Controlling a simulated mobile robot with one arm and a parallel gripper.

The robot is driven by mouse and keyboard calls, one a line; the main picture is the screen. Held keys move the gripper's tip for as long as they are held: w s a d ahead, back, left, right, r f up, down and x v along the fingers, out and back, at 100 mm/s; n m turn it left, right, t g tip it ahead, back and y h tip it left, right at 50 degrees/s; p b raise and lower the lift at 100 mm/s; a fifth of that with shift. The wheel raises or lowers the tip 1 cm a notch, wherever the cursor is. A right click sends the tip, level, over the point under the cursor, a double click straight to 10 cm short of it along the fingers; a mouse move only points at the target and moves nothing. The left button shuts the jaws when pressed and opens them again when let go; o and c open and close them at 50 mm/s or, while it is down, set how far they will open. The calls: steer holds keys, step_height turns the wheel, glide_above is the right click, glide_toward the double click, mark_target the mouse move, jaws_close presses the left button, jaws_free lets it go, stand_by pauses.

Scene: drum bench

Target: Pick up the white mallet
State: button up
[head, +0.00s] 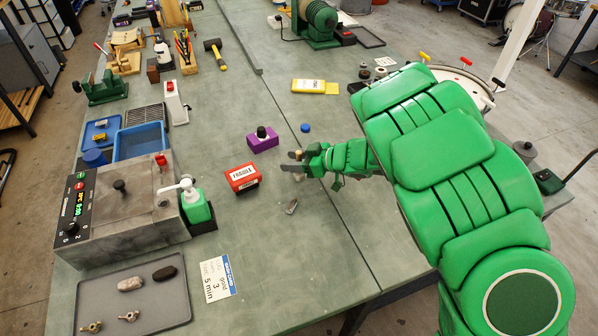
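My gripper (290,163) is over the middle of the bench, reaching in from the right with its dark fingers pointing left. Its fingers look small, and I cannot tell how far apart they are or whether they hold anything. A small tan piece (299,154) shows at the fingers; I cannot tell what it is. I cannot make out a white mallet for certain. A small grey object (291,207) lies just below my gripper.
A red box (243,177) and a purple block with a black knob (262,139) stand left of my gripper. A green pump bottle (196,205) stands beside a grey machine (130,205). A drum (466,84) is at right, partly behind my arm.

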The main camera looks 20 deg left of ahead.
jaws_close()
steer(key=shift+r, duration=0.1)
